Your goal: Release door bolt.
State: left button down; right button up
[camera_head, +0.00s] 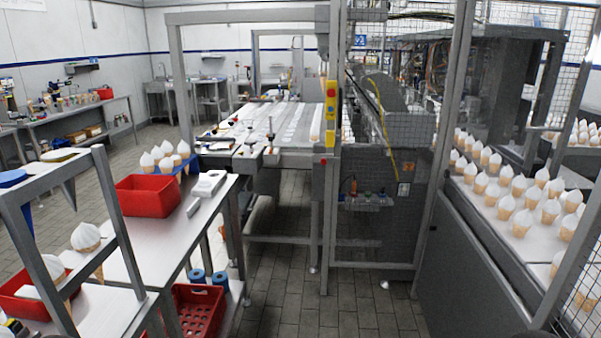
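A grey-framed door panel of dark mesh (404,130) stands at the machine in the middle of the view. A tall yellow and red fitting (330,113) is fixed on the upright post at its left side. It may be the door bolt, but I cannot tell its bolt position at this size. Neither of my grippers shows in the head view.
A steel table (160,255) with a red bin (150,195) stands at left. A conveyor (265,125) lies behind it. A conveyor at right (480,212) carries many white-topped cones. The tiled floor (320,315) in the middle foreground is clear.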

aim_at(323, 160)
jog(key=u, duration=0.05)
jog(key=i, duration=1.35)
jog(key=z, duration=0.45)
jog(key=i, duration=1.75)
jog(key=z, duration=0.35)
